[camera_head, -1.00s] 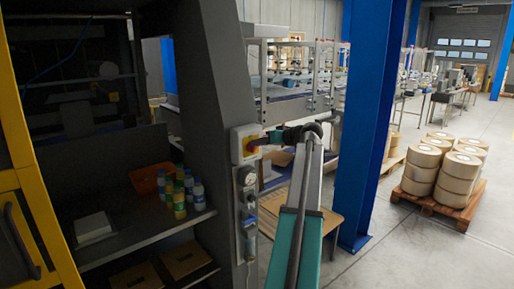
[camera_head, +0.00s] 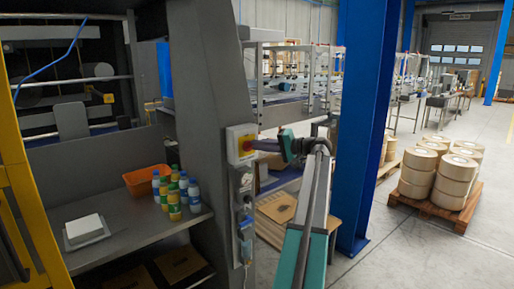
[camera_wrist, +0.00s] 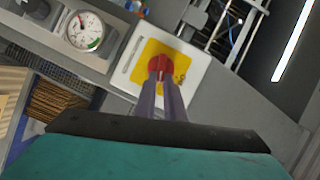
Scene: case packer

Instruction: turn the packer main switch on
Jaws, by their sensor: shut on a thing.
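The packer main switch is a red knob (camera_wrist: 161,62) on a yellow plate (camera_wrist: 181,65) set in a white box. In the head view the switch box (camera_head: 233,134) is on the grey post of the machine. My gripper (camera_wrist: 163,78) reaches it from the right, and its two fingers are shut on the red knob. In the head view the fingertips (camera_head: 250,146) meet the knob and hide part of it. The knob's exact turn angle is hard to tell.
Below the switch box, a round gauge (camera_head: 243,181) and small fittings are on the same post. Left, a shelf holds an orange bin (camera_head: 150,180) and several bottles (camera_head: 175,195). A blue column (camera_head: 362,140) stands right, with stacked rolls (camera_head: 437,170) on a pallet beyond.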

